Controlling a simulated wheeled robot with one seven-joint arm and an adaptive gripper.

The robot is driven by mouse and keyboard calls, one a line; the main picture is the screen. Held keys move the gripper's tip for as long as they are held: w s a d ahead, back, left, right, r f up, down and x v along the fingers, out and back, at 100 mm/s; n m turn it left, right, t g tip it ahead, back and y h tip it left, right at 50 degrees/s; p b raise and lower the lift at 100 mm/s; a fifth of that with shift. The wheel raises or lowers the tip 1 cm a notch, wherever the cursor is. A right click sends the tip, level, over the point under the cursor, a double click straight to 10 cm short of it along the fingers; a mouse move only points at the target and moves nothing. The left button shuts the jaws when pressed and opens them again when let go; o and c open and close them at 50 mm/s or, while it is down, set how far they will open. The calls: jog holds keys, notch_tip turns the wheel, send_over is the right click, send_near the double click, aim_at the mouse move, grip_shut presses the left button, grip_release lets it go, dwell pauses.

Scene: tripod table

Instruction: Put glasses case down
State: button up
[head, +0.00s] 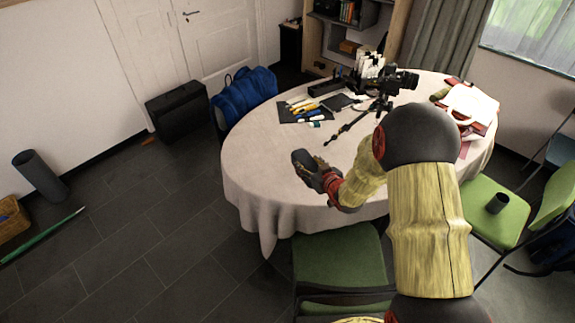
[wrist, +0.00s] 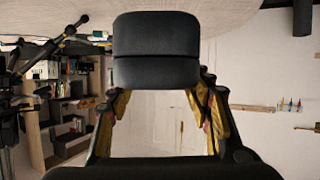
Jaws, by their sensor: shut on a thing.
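The glasses case (wrist: 156,42) is black with rounded edges and a seam across its middle. It fills the top centre of the wrist view, between the fingers of my gripper (wrist: 157,80). In the head view the dark case (head: 302,158) is small, at the tip of my gripper (head: 320,175), over the near-left part of the round table (head: 258,165). My gripper is shut on the case. I see no clear contact between case and tablecloth, and its height above the cloth is hard to tell.
On the table, a black mat (head: 291,115) with pens and markers lies at the back left. A camera on a small tripod (head: 384,85) stands further back, with a dark rod (head: 346,128) nearby. Bare cloth surrounds the case. Green chairs (head: 335,255) stand at the near edge.

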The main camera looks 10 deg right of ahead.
jog(key=w+a+f+b, duration=0.1)
jog(key=w+a+f, duration=0.1)
jog(key=w+f, duration=0.1)
jog(key=w+a+f+b, duration=0.1)
jog(key=w+a+f, duration=0.2)
jog(key=w+a+f+b, duration=0.2)
jog(key=w+a+f, duration=0.1)
jog(key=w, duration=0.1)
jog(key=shift+f, duration=0.15)
jog(key=shift+w+a+f+b, duration=0.15)
jog(key=shift+f+b, duration=0.6)
jog(key=shift+f, duration=0.85)
jog(key=shift+f, duration=0.15)
jog(key=o, duration=1.6)
